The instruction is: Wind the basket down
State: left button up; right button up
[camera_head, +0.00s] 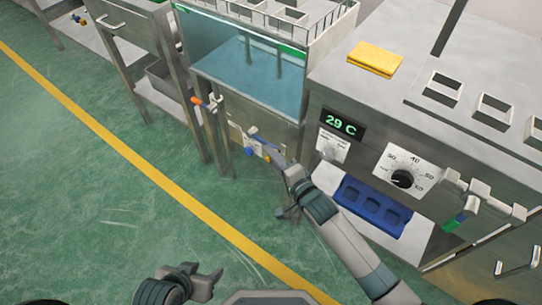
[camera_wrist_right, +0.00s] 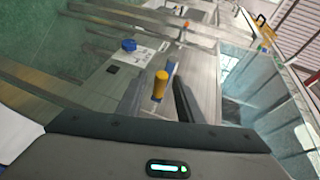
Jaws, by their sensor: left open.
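The basket (camera_head: 298,38), a wire frame with square openings, sits raised at the top of the water tank (camera_head: 250,75). An orange-handled metal crank (camera_head: 203,102) is at the tank's left front corner. My right gripper (camera_head: 270,158) reaches to the panel below the tank. In the right wrist view its fingers (camera_wrist_right: 158,98) are apart, with a yellow handle (camera_wrist_right: 160,84) showing between them; contact is not clear. A blue knob (camera_wrist_right: 128,45) is beside it on the panel. My left gripper (camera_head: 208,275) is open and empty, low over the floor.
Right of the tank is a steel bench with a 29 C display (camera_head: 342,124), a dial (camera_head: 402,179), a yellow pad (camera_head: 374,58) and a blue tray (camera_head: 370,207). A steel table (camera_head: 150,30) stands left. The green floor in front is clear.

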pick_arm(q)
jog(key=shift+w+r, duration=0.2)
jog(key=shift+w, duration=0.1)
pick_arm(e)
jog(key=shift+w+a+f, duration=0.15)
jog(key=shift+w+a, duration=0.2)
jog(key=shift+w, duration=0.2)
jog(key=shift+c, duration=0.2)
grip_shut()
pick_arm(q)
jog(key=shift+f, duration=0.2)
jog(key=shift+s+a, duration=0.1)
pick_arm(e)
jog(key=shift+p, duration=0.3)
pick_arm(q)
jog(key=shift+s+a+g, duration=0.25)
jog(key=shift+a+g, duration=0.05)
jog(key=shift+a, duration=0.45)
pick_arm(e)
jog(key=shift+r, duration=0.2)
pick_arm(q)
jog(key=shift+a+r+y+p, duration=0.2)
jog(key=shift+y+p, duration=0.1)
jog(key=shift+p, duration=0.1)
pick_arm(e)
jog(key=shift+r, duration=0.1)
